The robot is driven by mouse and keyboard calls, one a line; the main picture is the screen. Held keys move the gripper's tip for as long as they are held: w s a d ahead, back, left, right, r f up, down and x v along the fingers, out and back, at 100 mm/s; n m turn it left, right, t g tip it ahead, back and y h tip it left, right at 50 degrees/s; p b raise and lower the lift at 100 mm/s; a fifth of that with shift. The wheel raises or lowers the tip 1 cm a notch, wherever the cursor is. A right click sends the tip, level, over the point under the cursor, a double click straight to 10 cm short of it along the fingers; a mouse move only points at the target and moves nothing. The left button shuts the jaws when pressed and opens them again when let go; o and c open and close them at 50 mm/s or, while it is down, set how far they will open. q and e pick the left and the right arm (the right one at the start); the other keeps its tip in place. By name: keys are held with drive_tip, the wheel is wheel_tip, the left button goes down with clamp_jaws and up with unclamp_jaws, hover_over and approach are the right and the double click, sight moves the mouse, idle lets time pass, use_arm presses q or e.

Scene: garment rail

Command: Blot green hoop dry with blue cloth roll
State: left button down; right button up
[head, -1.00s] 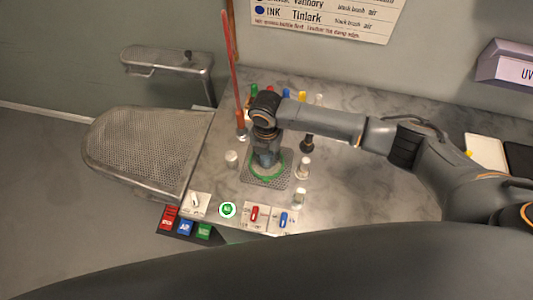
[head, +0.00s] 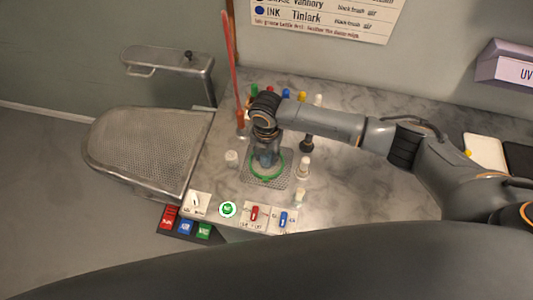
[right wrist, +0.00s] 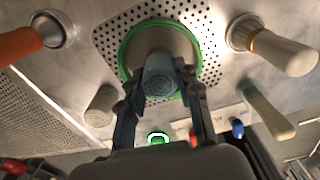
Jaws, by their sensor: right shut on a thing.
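The green hoop (head: 266,180) lies over the perforated grey plate on the counter, and it also shows in the right wrist view (right wrist: 123,52). My right gripper (head: 267,159) points down over the hoop. In the right wrist view it is shut on the blue cloth roll (right wrist: 160,82), a grey-blue cylinder with its round end toward the hoop. The roll appears within the hoop's outline; I cannot tell whether they touch. My left gripper is not in view.
A tall red stick (head: 232,65) rises behind. Switches (head: 255,213) line the front edge. A mesh tray (head: 140,150) lies left.

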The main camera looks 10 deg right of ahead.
wheel_tip(320, 180, up, 3)
drive_tip(key=p, duration=0.3)
drive_tip(key=shift+f, duration=0.1)
wheel_tip(320, 180, up, 2)
drive_tip(key=shift+p, duration=0.6)
drive_tip(key=shift+r, duration=1.05)
